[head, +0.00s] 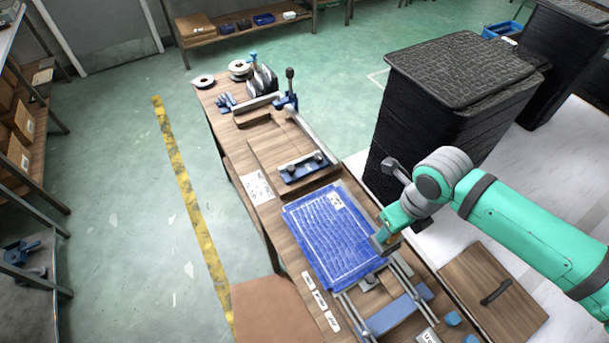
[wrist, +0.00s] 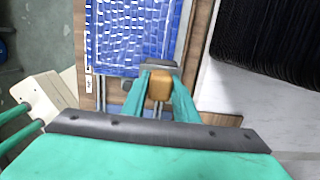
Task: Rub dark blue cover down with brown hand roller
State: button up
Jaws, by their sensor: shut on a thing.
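The blue cover (head: 328,238), a flat panel with a brick-like pattern, lies on the wooden bench. It also fills the upper part of the wrist view (wrist: 125,35). My gripper (head: 387,236) is at the cover's right edge in the head view. In the wrist view my gripper (wrist: 161,88) is shut on the brown hand roller (wrist: 160,86), whose brown block shows between the fingers. A grey part shows just beyond it, near the cover's lower edge. I cannot tell whether the roller touches the cover.
A wooden board with a blue clamp bar (head: 303,168) lies beyond the cover. Metal rails and a blue block (head: 395,314) are in front of it. A tall black stack (head: 450,110) stands to the right. A brown seat (head: 272,310) is at the bench's left side.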

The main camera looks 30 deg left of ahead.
notch_tip(320, 180, up, 2)
jog(key=shift+a+r, duration=0.1)
jog(key=shift+a, duration=0.05)
jog(key=shift+r, duration=0.25)
dwell(0.5)
